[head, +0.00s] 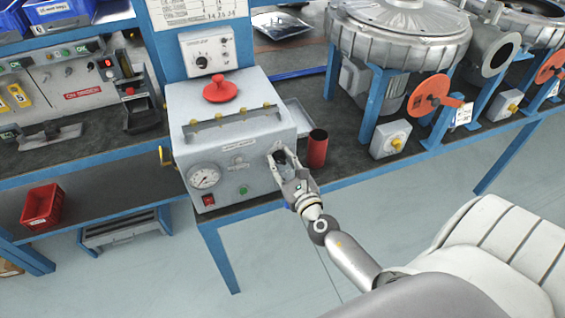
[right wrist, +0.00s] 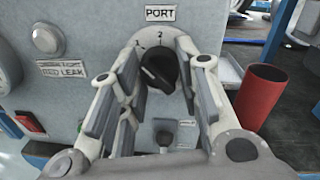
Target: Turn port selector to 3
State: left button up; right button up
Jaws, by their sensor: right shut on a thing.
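The port selector (right wrist: 160,72) is a black knob on the front of the grey test box (head: 232,128), under a "PORT" label (right wrist: 160,13). In the right wrist view, the marks 1 and 2 show above the knob; a 3 is not visible. I cannot tell for sure which mark the knob points to. My right gripper (head: 281,155) is at the right side of the box front, its two fingers on either side of the knob and shut on it. In the head view the fingers cover most of the knob. My left gripper is not in view.
A red cylinder (head: 317,148) stands just right of the box; it also shows in the right wrist view (right wrist: 258,97). A pressure gauge (head: 204,177) and a red switch (head: 208,199) are on the box's left front. A red knob (head: 219,88) tops the box.

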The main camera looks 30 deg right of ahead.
jog(key=m+b, duration=0.3)
jog(key=m, duration=0.1)
jog(key=shift+f, duration=0.2)
jog(key=m+b, duration=0.2)
jog(key=m, duration=0.2)
jog(key=shift+m+h, duration=0.4)
jog(key=m+b, duration=0.2)
jog(key=m, duration=0.2)
jog(key=shift+m+t, duration=0.3)
jog(key=shift+m, duration=0.1)
jog(key=shift+a+m+h+b, duration=0.1)
jog(key=shift+m+h+b, duration=0.35)
jog(key=shift+m, duration=1.95)
jog(key=o, duration=1)
jog(key=shift+o, duration=0.2)
jog(key=shift+r, duration=0.1)
